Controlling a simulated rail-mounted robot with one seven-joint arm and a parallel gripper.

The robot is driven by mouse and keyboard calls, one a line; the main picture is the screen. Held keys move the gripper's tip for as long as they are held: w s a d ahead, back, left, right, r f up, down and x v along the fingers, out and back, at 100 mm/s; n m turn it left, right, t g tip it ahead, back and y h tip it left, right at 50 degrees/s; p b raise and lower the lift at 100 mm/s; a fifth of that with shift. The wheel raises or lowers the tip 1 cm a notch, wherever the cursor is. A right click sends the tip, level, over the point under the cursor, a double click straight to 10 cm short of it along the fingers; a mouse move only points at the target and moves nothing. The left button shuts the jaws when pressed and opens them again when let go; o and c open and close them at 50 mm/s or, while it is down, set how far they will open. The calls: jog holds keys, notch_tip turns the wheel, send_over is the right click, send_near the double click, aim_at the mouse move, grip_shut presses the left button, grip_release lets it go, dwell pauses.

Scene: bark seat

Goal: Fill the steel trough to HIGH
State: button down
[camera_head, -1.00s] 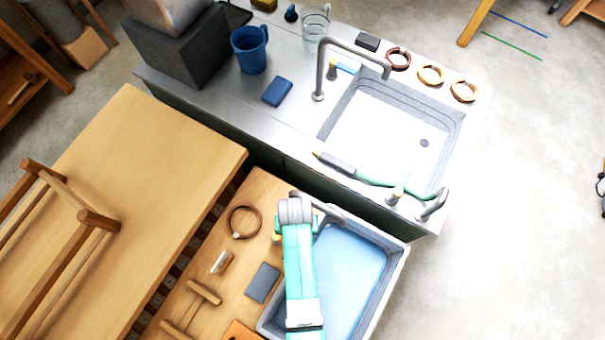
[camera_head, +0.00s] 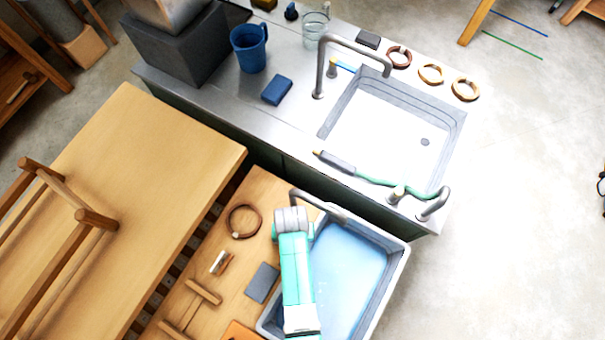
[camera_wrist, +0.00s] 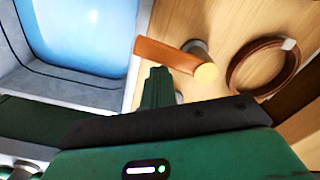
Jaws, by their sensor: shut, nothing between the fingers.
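A grey-walled trough (camera_head: 392,272) at the lower right of the head view holds blue water (camera_head: 350,262). Its wall (camera_wrist: 75,88) and water also show at the left of the wrist view. A grey curved spout (camera_head: 318,203) stands at its far edge. My gripper (camera_wrist: 157,88) is shut and empty, pointing down beside an orange-brown lever (camera_wrist: 165,56) on a grey post. I cannot tell if it touches the lever. In the head view my arm hides the fingers and part of the trough. A second steel basin (camera_head: 350,105) with stepped walls and a visible drain is in the counter.
A grey tap (camera_head: 325,65) and a hose nozzle (camera_head: 337,162) border the counter basin. A brown ring (camera_head: 243,221) and a grey block (camera_head: 262,282) lie on the wood left of my arm. A blue mug (camera_head: 249,48) stands on the counter.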

jog(key=shift+s+a+p, duration=0.55)
jog(key=shift+s+a, duration=0.05)
jog(key=shift+s, duration=0.25)
jog(key=shift+s+a+p, duration=0.5)
jog(key=shift+s+a, duration=0.1)
jog(key=shift+s, duration=0.2)
jog(key=a+r+p, duration=0.4)
jog(key=a, duration=0.2)
jog(key=shift+s+a, duration=0.2)
jog(key=shift+a, duration=0.2)
notch_tip(320, 180, down, 4)
jog(key=b, duration=0.3)
jog(key=shift+f, duration=0.1)
dwell(4.7)
